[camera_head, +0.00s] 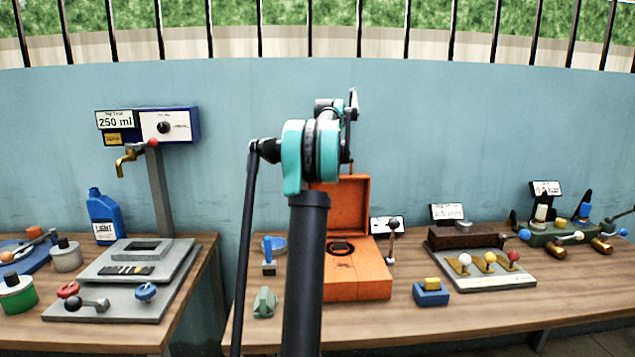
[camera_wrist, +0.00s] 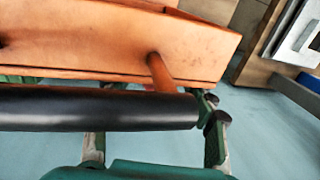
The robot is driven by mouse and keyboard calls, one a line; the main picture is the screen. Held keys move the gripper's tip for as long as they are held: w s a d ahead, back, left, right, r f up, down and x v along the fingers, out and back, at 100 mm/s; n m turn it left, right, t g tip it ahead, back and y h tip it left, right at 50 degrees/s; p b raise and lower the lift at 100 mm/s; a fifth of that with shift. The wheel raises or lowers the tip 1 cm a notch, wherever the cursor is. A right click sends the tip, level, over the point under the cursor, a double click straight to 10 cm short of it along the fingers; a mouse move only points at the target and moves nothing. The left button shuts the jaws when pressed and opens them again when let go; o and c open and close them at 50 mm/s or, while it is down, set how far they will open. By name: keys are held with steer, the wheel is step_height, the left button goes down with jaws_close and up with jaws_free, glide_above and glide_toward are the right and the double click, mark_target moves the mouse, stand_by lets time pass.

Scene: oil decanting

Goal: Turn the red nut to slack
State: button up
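No part is plainly a red nut. A small red knob (camera_head: 68,290) sits on the grey base of the stand on the left table, left of a black-balled lever (camera_head: 88,304) and a blue knob (camera_head: 145,291). My arm rises up the middle of the head view, with its end above the orange case, far right of the red knob. My gripper (camera_wrist: 155,140) shows in the wrist view as green fingers crossed by a black cylinder (camera_wrist: 95,107). Whether the fingers grip the cylinder is unclear. An orange surface (camera_wrist: 100,42) with a brownish rod (camera_wrist: 160,72) lies beyond.
The open orange case (camera_head: 358,285) stands on the right table, partly behind my arm. A blue jug (camera_head: 104,217) and a post with a 250 ml sign (camera_head: 115,120) stand on the left table. A gap separates the tables; a blue wall (camera_head: 420,140) is behind.

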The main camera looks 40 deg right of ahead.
steer(key=shift+r, duration=0.1)
steer(key=v, duration=1.1)
steer(key=shift+r, duration=0.35)
steer(key=shift+s, duration=0.1)
